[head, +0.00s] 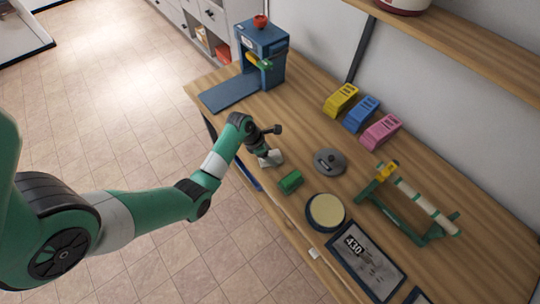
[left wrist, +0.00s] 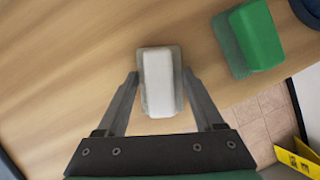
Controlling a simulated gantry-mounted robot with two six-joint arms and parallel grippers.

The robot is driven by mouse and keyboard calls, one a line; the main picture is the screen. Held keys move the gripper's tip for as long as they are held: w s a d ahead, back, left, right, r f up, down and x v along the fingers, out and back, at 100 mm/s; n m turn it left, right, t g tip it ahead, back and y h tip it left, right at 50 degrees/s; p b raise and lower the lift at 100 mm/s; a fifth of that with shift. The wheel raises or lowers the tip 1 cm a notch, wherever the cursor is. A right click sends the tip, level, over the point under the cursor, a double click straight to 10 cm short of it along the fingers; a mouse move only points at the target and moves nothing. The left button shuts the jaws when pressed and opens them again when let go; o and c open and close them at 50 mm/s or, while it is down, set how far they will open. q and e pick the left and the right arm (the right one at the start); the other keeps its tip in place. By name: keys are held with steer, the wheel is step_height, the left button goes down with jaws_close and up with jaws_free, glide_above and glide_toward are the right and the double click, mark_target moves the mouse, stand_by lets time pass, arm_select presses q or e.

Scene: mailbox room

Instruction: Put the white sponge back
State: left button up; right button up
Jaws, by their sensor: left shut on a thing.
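The white sponge (head: 271,158) is a small pale block near the front edge of the wooden table. In the left wrist view the white sponge (left wrist: 159,82) sits between the two fingertips, with a greyish border around it. My left gripper (head: 264,153) is shut on it, and the fingers show on both sides of it in the left wrist view (left wrist: 160,76). I cannot tell whether the sponge is lifted off the table. My right gripper is out of view.
A green block (head: 290,181) lies close to the sponge. A round cream-topped dish (head: 326,211), a grey disc (head: 330,161), a framed 430 panel (head: 367,262) and a green roll stand (head: 400,217) stand rightward. A blue machine (head: 262,50) stands at the far left.

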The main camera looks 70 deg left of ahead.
arm_select(q)
steer(key=o, duration=1.2)
steer(key=shift+f, duration=0.1)
steer(key=p+v, duration=0.4)
steer(key=v, duration=0.8)
steer(key=shift+w, duration=0.1)
